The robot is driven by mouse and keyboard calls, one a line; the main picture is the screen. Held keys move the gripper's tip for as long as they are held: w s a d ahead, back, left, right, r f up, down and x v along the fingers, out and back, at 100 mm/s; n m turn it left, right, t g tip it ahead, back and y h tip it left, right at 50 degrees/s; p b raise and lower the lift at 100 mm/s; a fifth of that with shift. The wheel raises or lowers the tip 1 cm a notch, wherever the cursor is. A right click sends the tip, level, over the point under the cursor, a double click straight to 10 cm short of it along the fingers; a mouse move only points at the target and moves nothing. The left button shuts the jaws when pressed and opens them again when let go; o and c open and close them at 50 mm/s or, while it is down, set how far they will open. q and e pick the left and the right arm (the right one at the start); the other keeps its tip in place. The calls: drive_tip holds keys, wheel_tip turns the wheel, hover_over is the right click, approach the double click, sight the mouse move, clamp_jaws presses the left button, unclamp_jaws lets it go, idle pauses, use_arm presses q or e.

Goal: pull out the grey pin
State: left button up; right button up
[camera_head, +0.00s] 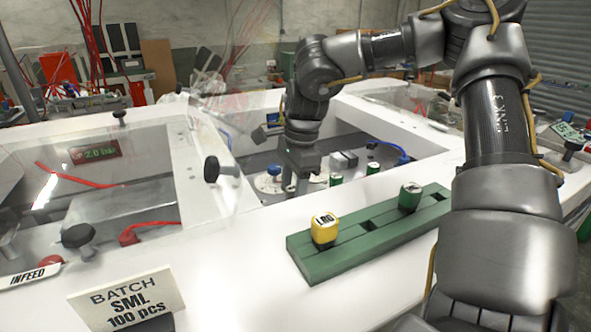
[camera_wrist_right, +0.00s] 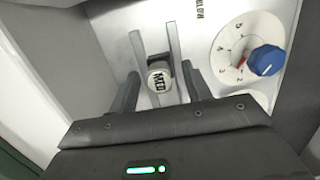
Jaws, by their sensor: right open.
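The grey pin (camera_wrist_right: 160,78), with a pale round top marked MID, stands between two grey rails in the right wrist view. My right gripper (camera_wrist_right: 160,72) is open, with one finger on each side of the pin; I cannot tell whether either touches it. In the head view, my right gripper (camera_head: 296,187) reaches down into the recess of the white machine (camera_head: 240,215), and I cannot make out the grey pin there. My left gripper is not in view.
A dial with a blue knob (camera_wrist_right: 267,60) sits right of the pin. A green rack (camera_head: 345,245) on the machine's front ledge holds a yellow LRG piece (camera_head: 325,229) and a green piece (camera_head: 410,196). A batch card (camera_head: 127,298) reads SML. White walls border the recess.

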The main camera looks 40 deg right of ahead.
sight(290, 189)
drive_tip(key=shift+a+f, duration=0.1)
drive_tip(key=shift+f, duration=0.4)
clamp_jaws()
drive_tip(key=shift+r, duration=0.1)
drive_tip(key=shift+w+r, duration=0.1)
drive_tip(key=shift+r, duration=0.05)
drive_tip(key=shift+r+p, duration=0.25)
drive_tip(key=shift+p, duration=0.05)
idle(0.4)
drive_tip(key=shift+r+p, duration=1.5)
drive_tip(key=shift+r, duration=0.5)
